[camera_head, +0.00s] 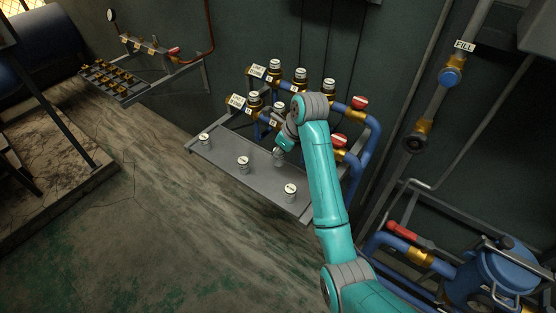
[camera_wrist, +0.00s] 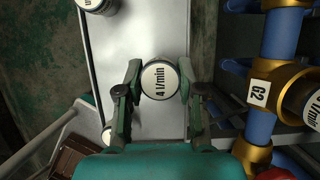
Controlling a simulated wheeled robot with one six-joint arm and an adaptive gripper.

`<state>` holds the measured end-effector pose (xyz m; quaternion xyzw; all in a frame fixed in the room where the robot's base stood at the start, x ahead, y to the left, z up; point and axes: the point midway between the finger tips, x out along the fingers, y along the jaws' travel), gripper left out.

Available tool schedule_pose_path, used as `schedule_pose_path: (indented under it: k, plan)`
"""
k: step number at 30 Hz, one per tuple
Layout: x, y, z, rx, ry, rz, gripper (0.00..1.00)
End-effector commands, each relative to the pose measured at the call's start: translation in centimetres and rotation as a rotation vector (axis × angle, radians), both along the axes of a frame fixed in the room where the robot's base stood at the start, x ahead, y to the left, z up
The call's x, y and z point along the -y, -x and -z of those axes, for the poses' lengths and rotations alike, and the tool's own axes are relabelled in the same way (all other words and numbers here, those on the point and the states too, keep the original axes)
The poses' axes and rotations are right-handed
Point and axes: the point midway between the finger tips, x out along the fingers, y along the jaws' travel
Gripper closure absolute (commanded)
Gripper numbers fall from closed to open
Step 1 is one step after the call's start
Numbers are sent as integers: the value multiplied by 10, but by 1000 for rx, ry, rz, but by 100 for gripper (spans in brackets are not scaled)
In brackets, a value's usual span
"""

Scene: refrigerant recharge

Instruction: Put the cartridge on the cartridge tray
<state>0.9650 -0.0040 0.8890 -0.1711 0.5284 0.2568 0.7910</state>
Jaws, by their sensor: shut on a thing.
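My gripper (camera_wrist: 159,84) is shut on a round cartridge (camera_wrist: 160,77) with a white top marked "4 l/min", one finger on each side of it. In the head view my gripper (camera_head: 281,151) is over the back part of the grey cartridge tray (camera_head: 222,163), partly hidden by my arm. The held cartridge (camera_head: 278,154) shows small below it. The tray (camera_wrist: 112,70) lies behind the cartridge in the wrist view. I cannot tell whether the cartridge touches the tray. Three other cartridges stand on the tray: left (camera_head: 205,139), middle (camera_head: 243,164) and front right (camera_head: 290,191).
Blue pipes with brass fittings and several white-topped cartridges (camera_head: 300,84) run along the tray's back side. Red-handled valves (camera_head: 359,103) are right of them. Bare tray shows between the standing cartridges.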

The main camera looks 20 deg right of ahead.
Motion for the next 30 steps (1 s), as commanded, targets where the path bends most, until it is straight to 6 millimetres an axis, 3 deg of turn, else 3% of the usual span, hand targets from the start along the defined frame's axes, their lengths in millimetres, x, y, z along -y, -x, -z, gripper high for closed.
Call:
schedule_pose_path:
  k: [9, 20, 21, 23, 30]
  plan:
    - [0, 0, 35, -1, 1, 0, 100]
    - [0, 0, 38, 0, 0, 0, 100]
    - [0, 0, 38, 1, 1, 0, 55]
    - [0, 0, 38, 0, 0, 0, 40]
    - [0, 0, 38, 0, 0, 0, 38]
